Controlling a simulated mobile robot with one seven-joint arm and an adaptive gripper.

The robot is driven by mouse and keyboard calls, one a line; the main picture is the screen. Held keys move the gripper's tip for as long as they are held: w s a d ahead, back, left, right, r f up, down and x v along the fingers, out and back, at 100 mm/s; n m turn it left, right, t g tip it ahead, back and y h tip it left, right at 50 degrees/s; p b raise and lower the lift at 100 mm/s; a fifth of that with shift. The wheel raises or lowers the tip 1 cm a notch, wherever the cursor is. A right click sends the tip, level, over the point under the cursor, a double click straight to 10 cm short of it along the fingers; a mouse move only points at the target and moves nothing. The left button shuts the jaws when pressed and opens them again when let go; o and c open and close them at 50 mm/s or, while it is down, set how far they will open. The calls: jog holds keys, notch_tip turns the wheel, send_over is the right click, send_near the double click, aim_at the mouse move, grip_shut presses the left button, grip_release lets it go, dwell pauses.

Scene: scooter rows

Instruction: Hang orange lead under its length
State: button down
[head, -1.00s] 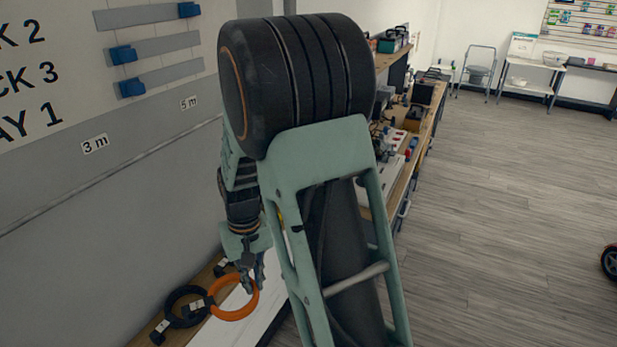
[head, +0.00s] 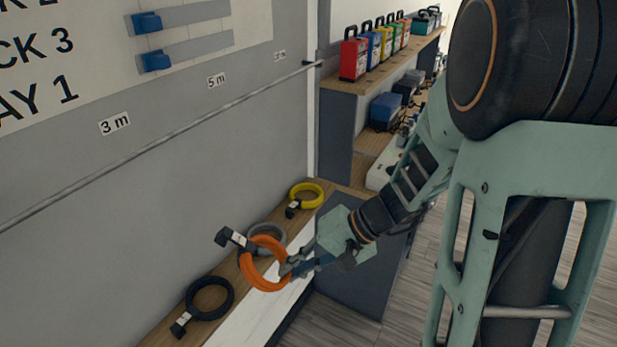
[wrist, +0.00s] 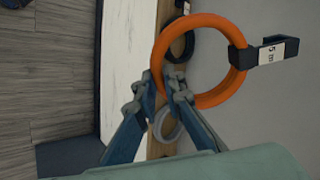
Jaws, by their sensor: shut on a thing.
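The orange lead (head: 246,272) is a coiled ring with a black hook and white tag (head: 232,238). My gripper (head: 288,266) is shut on the ring's edge and holds it above the bench. In the wrist view the orange lead (wrist: 200,20) stands beyond my gripper (wrist: 164,82), and its tag (wrist: 270,52) reads 5 m. A grey rail (head: 180,133) runs along the wall, apart from the lead. Above it are length labels 3 m (head: 115,123) and 5 m (head: 216,81), plus a farther label (head: 280,55) too small to read surely.
A black coil (head: 192,304), a grey coil (head: 279,232) and a yellow coil (head: 309,188) lie on the wooden bench (head: 165,332). The grey coil is partly hidden behind the orange lead. A shelf (head: 345,80) with several coloured cases juts out past the rail's far end.

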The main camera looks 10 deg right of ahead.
aim_at(259, 246)
jog(key=w+r+y, duration=0.1)
jog(key=w+a+r+t+y, duration=0.1)
jog(key=r, duration=0.1)
jog(key=w+r+m+t+y, duration=0.1)
jog(key=shift+w+a+r+y+b, duration=0.25)
jog(key=shift+w+a+y+b, duration=0.05)
jog(key=shift+w+y+b, duration=0.1)
jog(key=w+d+r+m+t+y+b, duration=0.1)
jog(key=w+d+r+m+t, duration=0.15)
jog(key=w+r+t, duration=0.2)
jog(key=w+d+r+m+t+y, duration=0.1)
jog(key=w+d+r+m+t, duration=0.1)
jog(key=w+d+r+t, duration=0.3)
jog(key=w+a+g+p, duration=0.2)
jog(key=w+a, duration=0.5)
jog(key=a, duration=0.5)
jog(key=shift+a+f+p, duration=0.25)
jog(key=shift+f+p, duration=0.2)
jog(key=shift+p, duration=0.1)
jog(key=c, duration=2)
grip_release()
jog(key=shift+o, duration=0.2)
jog(key=shift+f, duration=0.1)
